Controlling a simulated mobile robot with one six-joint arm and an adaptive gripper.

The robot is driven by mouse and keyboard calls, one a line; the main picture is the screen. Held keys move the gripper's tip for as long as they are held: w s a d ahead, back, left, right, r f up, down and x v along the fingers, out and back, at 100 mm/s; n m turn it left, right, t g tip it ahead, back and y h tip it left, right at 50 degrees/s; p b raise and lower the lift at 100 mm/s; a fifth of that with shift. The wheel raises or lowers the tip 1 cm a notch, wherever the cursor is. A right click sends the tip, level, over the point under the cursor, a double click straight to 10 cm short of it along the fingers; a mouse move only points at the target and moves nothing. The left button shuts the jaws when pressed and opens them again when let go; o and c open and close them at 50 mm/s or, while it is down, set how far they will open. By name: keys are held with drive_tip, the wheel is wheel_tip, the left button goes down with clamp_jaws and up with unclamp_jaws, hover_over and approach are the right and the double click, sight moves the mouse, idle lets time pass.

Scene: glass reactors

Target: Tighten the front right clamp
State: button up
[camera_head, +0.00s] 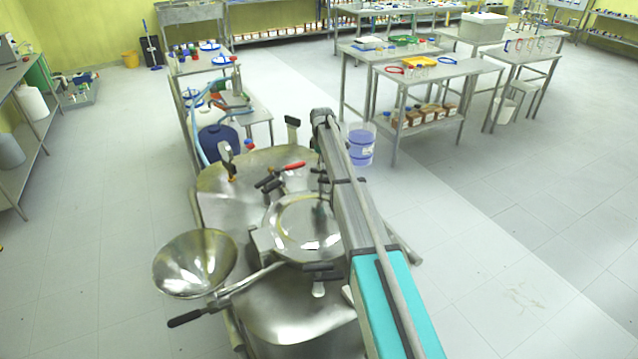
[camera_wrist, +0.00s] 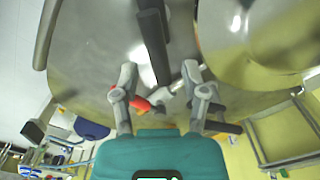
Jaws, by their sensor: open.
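The steel reactor vessel (camera_head: 235,200) has a round hatch lid (camera_head: 300,222) on top, with clamps around its rim. A black-handled clamp (camera_head: 318,268) sits at the lid's near right edge, partly beside my arm. A red handle (camera_head: 293,166) and a black handle (camera_head: 268,183) lie beyond the lid. In the wrist view, my gripper (camera_wrist: 159,72) is open and empty, its fingers apart. A black handle (camera_wrist: 152,42) extends above the gap between them, and a red handle (camera_wrist: 141,104) shows behind. I cannot tell which clamp is nearest the fingers. My arm hides the gripper in the head view.
A steel funnel (camera_head: 196,263) stands at the vessel's left, with a black-tipped lever (camera_head: 186,318) below it. Lab tables (camera_head: 440,68) stand at the back. Floor to the right is clear.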

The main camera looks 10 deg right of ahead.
sight(322, 172)
drive_tip(key=shift+f+b, duration=3.2)
drive_tip(key=shift+f, duration=0.3)
drive_tip(key=shift+c, duration=0.3)
